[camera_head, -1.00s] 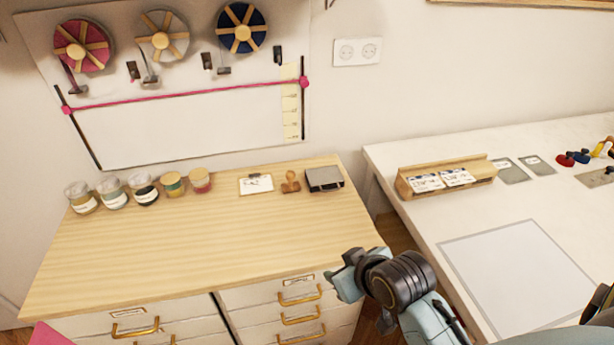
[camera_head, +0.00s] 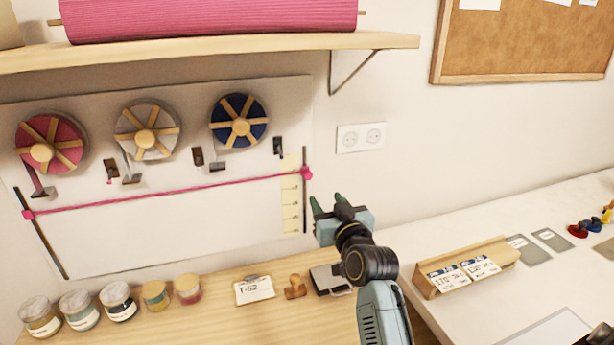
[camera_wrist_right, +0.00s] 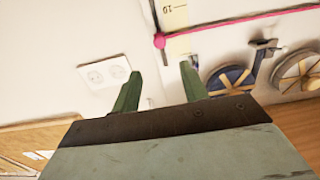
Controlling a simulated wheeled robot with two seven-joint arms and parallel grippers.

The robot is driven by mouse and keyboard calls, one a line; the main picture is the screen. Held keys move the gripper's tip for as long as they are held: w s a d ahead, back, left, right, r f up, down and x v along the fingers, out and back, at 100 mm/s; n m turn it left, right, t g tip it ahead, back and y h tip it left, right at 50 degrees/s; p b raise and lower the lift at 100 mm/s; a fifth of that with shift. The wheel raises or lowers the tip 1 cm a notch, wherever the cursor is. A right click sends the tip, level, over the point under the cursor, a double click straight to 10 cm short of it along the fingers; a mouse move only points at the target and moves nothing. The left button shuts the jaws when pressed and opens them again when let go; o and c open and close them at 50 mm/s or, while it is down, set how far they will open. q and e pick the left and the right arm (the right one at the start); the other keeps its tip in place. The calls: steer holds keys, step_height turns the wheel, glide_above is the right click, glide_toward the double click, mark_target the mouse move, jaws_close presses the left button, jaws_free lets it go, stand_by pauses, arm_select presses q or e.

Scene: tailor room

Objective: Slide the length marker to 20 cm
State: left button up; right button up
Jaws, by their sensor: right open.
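The length marker is a pink line with a round pink knob at each end. Its right knob (camera_head: 306,173) sits near the top of the right dark slot, and its left knob (camera_head: 29,214) near the top of the left slot. A yellow scale strip (camera_head: 291,205) stands beside the right slot. My right gripper (camera_head: 328,205) is open and empty, a little right of and below the right knob in the head view. In the right wrist view the right knob (camera_wrist_right: 159,41) shows beyond the open fingers (camera_wrist_right: 160,84), apart from them. My left gripper is not in view.
Three ribbon spools (camera_head: 240,121) hang above the line. Jars (camera_head: 117,302), a note card (camera_head: 254,289) and a stamp (camera_head: 295,286) stand on the wooden top below. A shelf (camera_head: 200,51) juts out above. The wall around the socket (camera_head: 361,137) is clear.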

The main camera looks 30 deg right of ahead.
mark_target(309, 176)
steer(key=x, duration=1.1)
steer(key=shift+w, duration=0.2)
jaws_close()
